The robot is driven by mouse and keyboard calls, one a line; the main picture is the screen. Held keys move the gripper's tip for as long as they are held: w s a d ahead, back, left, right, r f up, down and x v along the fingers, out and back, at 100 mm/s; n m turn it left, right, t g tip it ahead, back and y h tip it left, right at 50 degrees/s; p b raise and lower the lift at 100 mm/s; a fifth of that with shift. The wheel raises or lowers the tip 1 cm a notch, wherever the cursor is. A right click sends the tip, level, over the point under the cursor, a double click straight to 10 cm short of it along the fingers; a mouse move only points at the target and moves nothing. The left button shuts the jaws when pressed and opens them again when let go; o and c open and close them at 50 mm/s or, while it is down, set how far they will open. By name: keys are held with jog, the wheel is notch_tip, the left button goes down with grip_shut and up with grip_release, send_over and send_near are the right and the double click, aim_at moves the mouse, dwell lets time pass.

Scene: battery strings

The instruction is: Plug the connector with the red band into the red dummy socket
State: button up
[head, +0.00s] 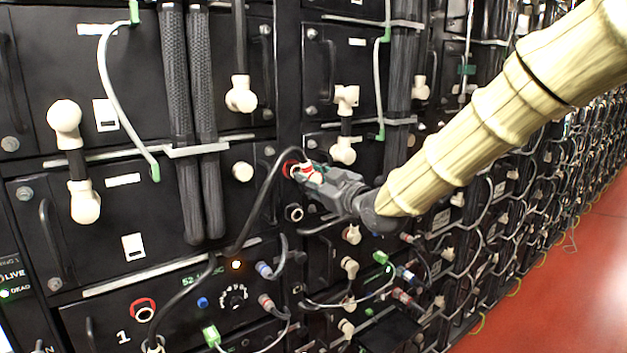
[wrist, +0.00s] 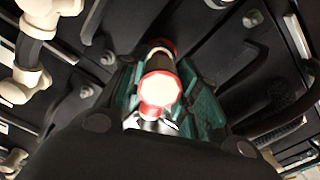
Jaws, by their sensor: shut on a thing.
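My gripper (head: 318,178) is shut on the connector with the red band (head: 311,174), at the upright post between the battery racks. In the wrist view, the connector's pale round end with its red band (wrist: 160,88) sits between the green finger pads of my gripper (wrist: 162,105). The connector's front end is at a red-ringed socket (head: 289,168) on the post. I cannot tell how deep it sits in it. A black cable (head: 262,205) runs from the connector down to the lower left. Another red-ringed socket (head: 143,309) is on the lower panel beside the number 1.
A pale-ringed black socket (head: 294,212) is just below the red one on the post. Thick black cable bundles (head: 190,120) hang at left. Red floor (head: 580,270) is free at right.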

jog(key=shift+x, duration=1.6)
jog(key=o, duration=1.2)
jog(key=v, duration=1.2)
